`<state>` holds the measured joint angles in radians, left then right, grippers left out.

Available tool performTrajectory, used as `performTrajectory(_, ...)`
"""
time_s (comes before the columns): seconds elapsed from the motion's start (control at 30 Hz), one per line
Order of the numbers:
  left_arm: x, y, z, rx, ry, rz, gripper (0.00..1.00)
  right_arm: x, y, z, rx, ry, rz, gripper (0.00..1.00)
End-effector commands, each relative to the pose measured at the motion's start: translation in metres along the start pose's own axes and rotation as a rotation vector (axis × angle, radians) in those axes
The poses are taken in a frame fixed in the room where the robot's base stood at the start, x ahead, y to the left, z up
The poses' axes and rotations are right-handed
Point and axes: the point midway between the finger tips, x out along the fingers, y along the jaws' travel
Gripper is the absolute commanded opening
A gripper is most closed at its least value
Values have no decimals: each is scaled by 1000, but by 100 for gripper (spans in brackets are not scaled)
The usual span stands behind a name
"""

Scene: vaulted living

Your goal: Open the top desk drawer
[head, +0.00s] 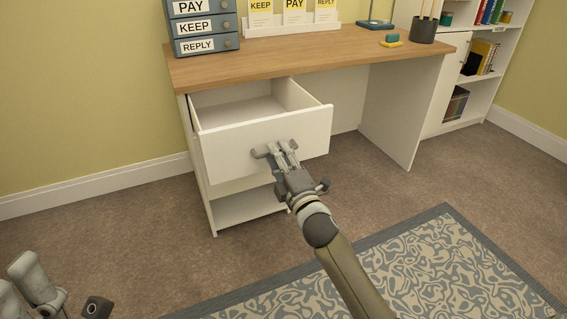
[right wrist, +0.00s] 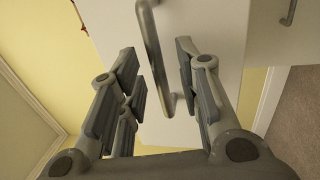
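The top desk drawer (head: 265,143) is white and stands pulled well out from under the wooden desk top, and its inside looks empty. My right gripper (head: 278,152) is at the drawer's front, at its grey bar handle (head: 258,154). In the right wrist view, the handle (right wrist: 155,50) runs between the two spread fingers (right wrist: 158,90), with a visible gap to the right finger; contact on the left is unclear. Part of my left gripper (head: 35,280) shows at the lower left, away from the desk; its fingertips cannot be made out clearly.
The desk top (head: 300,50) carries a small labelled drawer unit (head: 203,25), a card holder, a dark pen cup (head: 424,29) and a few small items. An open shelf (head: 245,205) lies below the drawer. A patterned rug (head: 420,265) covers the floor in front. A bookcase stands at right.

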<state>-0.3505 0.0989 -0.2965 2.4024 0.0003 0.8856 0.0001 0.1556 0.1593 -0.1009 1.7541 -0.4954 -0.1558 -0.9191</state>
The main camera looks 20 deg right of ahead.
Motion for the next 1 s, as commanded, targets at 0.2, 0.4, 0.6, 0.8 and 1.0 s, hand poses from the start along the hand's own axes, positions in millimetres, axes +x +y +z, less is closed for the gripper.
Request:
performTrajectory(0.2,0,0,1,-1,-3,0,40,-26,-1,0,0,0,-3,32)
performTrajectory(0.4,-1,1,1,-2,-4,1,40,-66,-2,0,0,-1,-4,32)
performTrajectory(0.6,-1,1,1,-2,-5,1,40,-99,-1,0,1,-1,-3,32)
performTrajectory(0.8,-1,1,1,-2,-5,1,40,-116,-1,0,0,-1,-2,32)
performTrajectory(1.0,-1,1,1,-2,-5,1,40,-119,0,0,0,0,0,32)
